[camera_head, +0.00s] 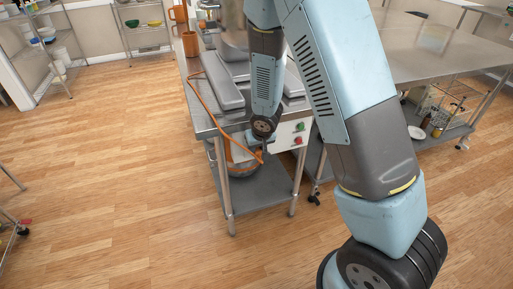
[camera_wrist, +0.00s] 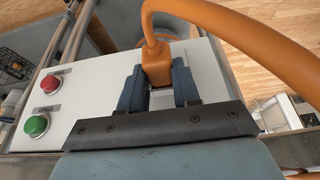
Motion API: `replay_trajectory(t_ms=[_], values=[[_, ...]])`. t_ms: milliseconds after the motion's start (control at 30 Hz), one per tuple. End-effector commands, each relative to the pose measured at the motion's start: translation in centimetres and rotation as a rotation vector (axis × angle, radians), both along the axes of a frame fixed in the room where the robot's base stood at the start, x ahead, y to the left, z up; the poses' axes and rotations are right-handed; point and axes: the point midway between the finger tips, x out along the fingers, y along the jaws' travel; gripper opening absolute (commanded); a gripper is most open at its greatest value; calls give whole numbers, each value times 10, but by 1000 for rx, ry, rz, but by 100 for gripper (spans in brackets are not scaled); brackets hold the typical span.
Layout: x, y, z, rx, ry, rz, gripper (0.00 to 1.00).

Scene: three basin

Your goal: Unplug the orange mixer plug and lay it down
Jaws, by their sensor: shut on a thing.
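The orange plug (camera_wrist: 157,65) sits between the two blue-grey fingers of my gripper (camera_wrist: 158,86) in the wrist view. The fingers are shut on its sides. The thick orange cable (camera_wrist: 240,28) rises from the plug and bends away to the right. A white panel (camera_wrist: 98,75) with a red button (camera_wrist: 51,83) and a green button (camera_wrist: 36,126) lies close around the plug; I cannot tell whether the plug's front is in a socket. In the head view, the cable (camera_head: 205,108) loops over the table's left side, and my wrist hides most of the gripper beside the panel (camera_head: 286,135).
Grey flat metal pieces (camera_head: 222,88) lie on the steel table (camera_head: 201,118). Orange containers (camera_head: 190,43) stand at its far end. A large bowl (camera_head: 241,152) is on the lower shelf. Another steel table (camera_head: 430,62) stands right.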

Motion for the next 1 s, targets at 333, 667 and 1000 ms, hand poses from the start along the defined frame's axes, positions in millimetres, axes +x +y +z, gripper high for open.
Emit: replay_trajectory(t_ms=[333, 667, 1000], values=[[-1, 0, 0, 0, 0, 1, 0], [-8, -2, -1, -1, 3, 2, 0], [-16, -4, -1, -1, 2, 2, 0]])
